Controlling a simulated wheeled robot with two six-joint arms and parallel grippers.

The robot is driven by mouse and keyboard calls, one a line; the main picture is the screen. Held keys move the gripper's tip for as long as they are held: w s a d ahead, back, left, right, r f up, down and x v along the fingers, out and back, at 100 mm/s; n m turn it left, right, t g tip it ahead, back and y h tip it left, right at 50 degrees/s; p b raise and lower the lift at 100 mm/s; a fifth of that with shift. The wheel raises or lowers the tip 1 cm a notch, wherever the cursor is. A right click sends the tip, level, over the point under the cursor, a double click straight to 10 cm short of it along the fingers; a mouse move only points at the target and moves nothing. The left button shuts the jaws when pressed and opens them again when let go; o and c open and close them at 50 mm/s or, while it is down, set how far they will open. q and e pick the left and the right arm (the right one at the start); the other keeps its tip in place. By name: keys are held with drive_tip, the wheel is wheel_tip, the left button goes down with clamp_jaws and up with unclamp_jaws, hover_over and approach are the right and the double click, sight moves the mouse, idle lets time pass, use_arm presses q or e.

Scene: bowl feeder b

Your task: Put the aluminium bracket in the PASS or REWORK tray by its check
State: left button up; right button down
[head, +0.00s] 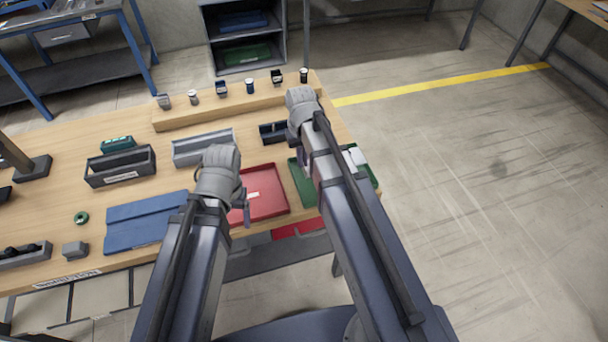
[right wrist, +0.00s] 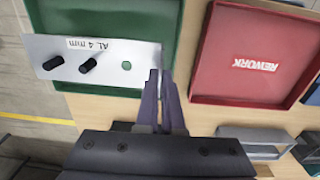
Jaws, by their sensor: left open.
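The aluminium bracket (right wrist: 100,62) is a pale flat plate marked "AL 4 mm", with two black pins and a hole. My right gripper (right wrist: 160,85) is shut on its end and holds it over the green tray (right wrist: 172,18). In the head view, part of the bracket (head: 354,157) shows past my right arm, which hides most of the right gripper (head: 303,162) and the green tray (head: 300,185). The red tray (head: 275,207) lies left of it, empty, and reads REWORK in the right wrist view (right wrist: 295,55). My left gripper (head: 245,212) is open and empty over the red tray's left side.
A blue mat (head: 148,222), a dark bin (head: 122,176) and a grey bin (head: 203,149) stand to the left. A dark holder (head: 270,135) is behind the trays. Several small containers line the raised wooden ledge (head: 235,107) at the back. A grey block (head: 75,250) sits front left.

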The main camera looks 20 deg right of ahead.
drive_tip(key=shift+f, duration=0.2)
wheel_tip(320, 180, down, 4)
drive_tip(key=b, duration=0.3)
drive_tip(key=shift+r, duration=0.2)
drive_tip(key=shift+f+b, duration=0.1)
drive_tip(key=shift+b, duration=0.25)
drive_tip(key=shift+f+b, duration=0.55)
drive_tip(key=c, duration=1.1)
unclamp_jaws()
drive_tip(key=shift+o, duration=0.2)
drive_tip(key=shift+r, duration=0.15)
wheel_tip(320, 180, up, 13)
drive_tip(key=p, duration=1.3)
drive_tip(key=s+a+n+h, duration=0.1)
drive_tip(key=s+a+n, duration=0.2)
drive_tip(key=s+a, duration=0.7)
drive_tip(key=s, duration=0.4)
drive_tip(key=shift+s+a, duration=0.15)
drive_tip(key=shift+a, duration=0.1)
